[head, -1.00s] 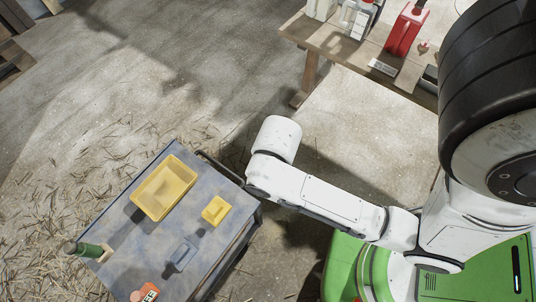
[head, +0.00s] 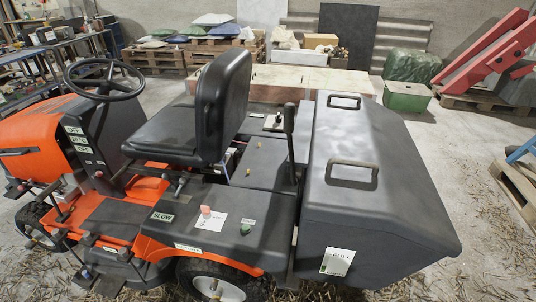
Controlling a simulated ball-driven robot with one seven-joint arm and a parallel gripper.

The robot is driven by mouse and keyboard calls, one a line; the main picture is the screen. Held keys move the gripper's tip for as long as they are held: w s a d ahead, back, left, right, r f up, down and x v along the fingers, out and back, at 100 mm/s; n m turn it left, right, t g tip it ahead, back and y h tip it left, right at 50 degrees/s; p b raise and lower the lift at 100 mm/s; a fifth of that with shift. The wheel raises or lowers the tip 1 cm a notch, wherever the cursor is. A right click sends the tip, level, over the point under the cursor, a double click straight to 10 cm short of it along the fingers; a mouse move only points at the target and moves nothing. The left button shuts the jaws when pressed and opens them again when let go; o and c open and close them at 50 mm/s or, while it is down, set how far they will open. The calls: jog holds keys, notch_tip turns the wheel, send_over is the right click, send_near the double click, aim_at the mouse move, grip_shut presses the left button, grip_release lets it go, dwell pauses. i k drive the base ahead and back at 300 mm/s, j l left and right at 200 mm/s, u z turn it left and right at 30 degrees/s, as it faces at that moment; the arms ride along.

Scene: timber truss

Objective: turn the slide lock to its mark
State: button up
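An orange ride-on mower (head: 30,133) with a black seat (head: 170,135) fills the left and middle of the head view. On its near fender, a pinkish-red knob (head: 206,211) stands on a white label plate (head: 211,222). A small green knob (head: 245,229) is to its right. A short dark lever (head: 179,186) stands near the seat's front edge. A small yellow knob (head: 247,172) is beside the seat base. I cannot tell which of these is the slide lock, and its mark is not readable. My gripper is not in view.
A large dark grass box (head: 390,210) with two handles is on the mower's rear. An upright black lever (head: 290,130) stands before it. Pallets with sacks (head: 210,32) and a green crate (head: 407,97) are behind. Straw-strewn floor is free at the right.

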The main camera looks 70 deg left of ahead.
aim_at(165, 176)
jog(key=u, duration=2.55)
jog(key=i+j, duration=1.05)
jog(key=i, duration=0.15)
